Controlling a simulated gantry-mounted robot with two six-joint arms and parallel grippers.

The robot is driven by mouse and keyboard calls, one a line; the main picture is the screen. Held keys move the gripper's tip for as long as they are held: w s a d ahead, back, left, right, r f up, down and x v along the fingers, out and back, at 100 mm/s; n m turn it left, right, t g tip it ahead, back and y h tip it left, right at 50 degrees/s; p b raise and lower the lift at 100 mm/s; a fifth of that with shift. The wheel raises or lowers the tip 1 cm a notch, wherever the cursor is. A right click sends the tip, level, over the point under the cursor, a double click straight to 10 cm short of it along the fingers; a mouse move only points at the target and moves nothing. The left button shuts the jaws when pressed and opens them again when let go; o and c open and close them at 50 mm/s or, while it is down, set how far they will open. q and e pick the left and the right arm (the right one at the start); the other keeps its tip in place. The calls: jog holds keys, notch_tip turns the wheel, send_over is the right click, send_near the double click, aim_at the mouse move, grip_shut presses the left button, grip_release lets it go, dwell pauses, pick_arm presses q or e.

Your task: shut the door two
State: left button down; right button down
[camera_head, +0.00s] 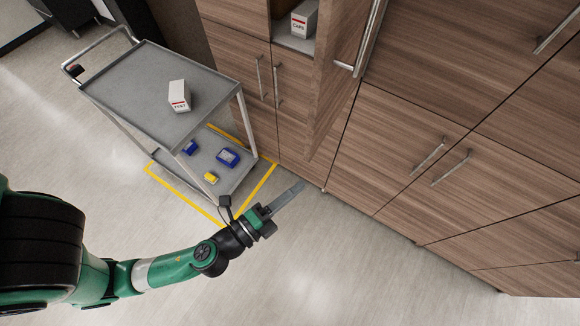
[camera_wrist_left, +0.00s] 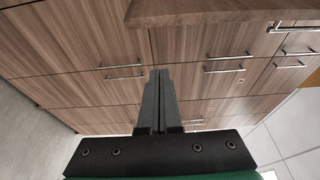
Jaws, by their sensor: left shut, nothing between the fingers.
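A wood-grain cabinet door (camera_head: 338,75) stands swung open at the top of the head view, with a metal handle on it. The open compartment beside it shows a white box (camera_head: 299,22) with a red label. My left gripper (camera_head: 300,187) is shut and empty, below the open door and apart from it. In the left wrist view its shut fingers (camera_wrist_left: 159,74) point toward the wooden fronts, and a wooden panel edge, apparently the open door (camera_wrist_left: 205,12), crosses the top. I cannot read which door is numbered two. My right gripper is not in view.
A grey two-tier cart (camera_head: 130,84) stands left of the cabinets (camera_head: 400,145), bearing a white box (camera_head: 179,96). Blue and yellow items lie on its lower shelf. Yellow tape (camera_head: 263,181) marks the floor around it. Floor at the lower centre is clear.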

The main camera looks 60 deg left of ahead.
aim_at(312, 157)
pick_arm(q)
jog(key=w+a+p, duration=0.3)
jog(key=w, duration=0.2)
jog(key=w+a+p, duration=0.2)
jog(key=w, duration=0.1)
jog(key=shift+a+p, duration=0.3)
jog(key=shift+a, duration=0.05)
dwell(0.4)
